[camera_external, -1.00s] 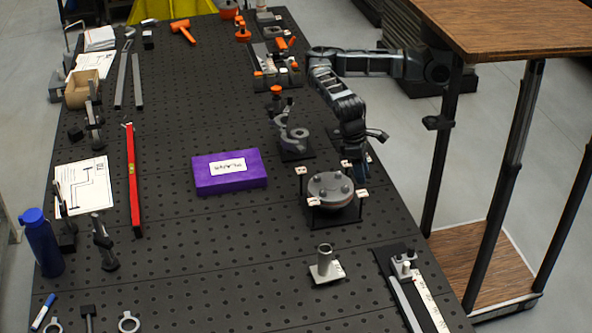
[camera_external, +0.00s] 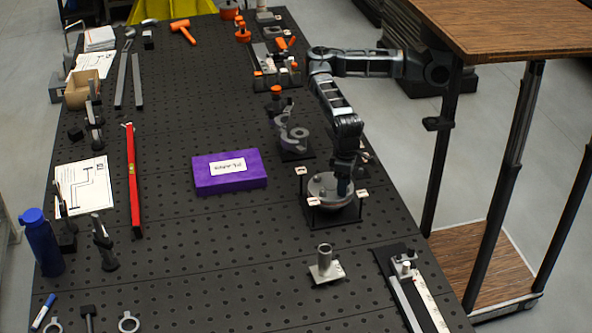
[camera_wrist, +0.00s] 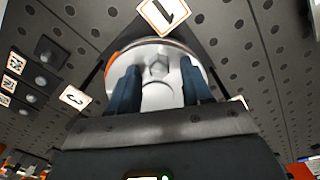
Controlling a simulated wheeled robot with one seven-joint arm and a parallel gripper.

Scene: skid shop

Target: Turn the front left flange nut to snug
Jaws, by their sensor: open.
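The round grey flange (camera_external: 322,198) stands on a dark base with posts and small white number tags, near the table's right edge. My gripper (camera_external: 343,190) points down over its right part. In the wrist view the flange (camera_wrist: 175,50) lies beyond the two blue fingers of my gripper (camera_wrist: 160,70), which are spread apart. A hex nut (camera_wrist: 158,67) shows between the fingers, with a pale round shape nearer the camera. I see no finger touching the nut. The arm hides other nuts in the outside view, and I cannot tell which is the front left one.
A purple box (camera_external: 230,172) lies left of the flange. A grey post on a plate (camera_external: 325,265) stands in front, and a grey fixture (camera_external: 294,140) stands behind. A wooden-topped cart (camera_external: 510,30) is at the right. The perforated table is bare between the box and the post.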

